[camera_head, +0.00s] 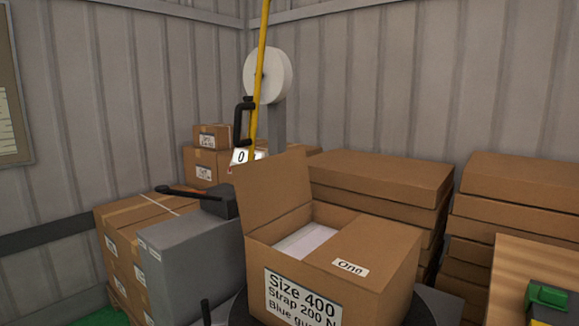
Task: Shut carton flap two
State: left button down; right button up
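An open carton (380,285) stands at the bottom centre, with a printed label reading "Size 400, Strap 200 N" on its front. Its right flap (365,240), marked "One", lies shut across the right part of the top. Its left flap (278,192) stands up, tilted a little back, and bears no number that I can see. A pale item (305,242) shows inside the opening between the flaps. Neither of my grippers can be made out in the head view.
A grey box-shaped unit (195,255) stands left of the carton, with taped cartons (125,235) beyond it. A yellow pole (260,60) and a white reel (275,75) rise behind. Flat cartons (380,175) are stacked behind right. A wooden surface (520,262) holds a green item (547,298).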

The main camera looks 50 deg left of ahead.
aim_at(268, 188)
jog(key=k+j+u, duration=0.1)
jog(key=u, duration=0.3)
jog(key=j+u, duration=0.4)
jog(key=k+j+u, duration=0.1)
jog(key=u, duration=0.35)
jog(key=i+j, duration=0.1)
jog(key=i, duration=0.6)
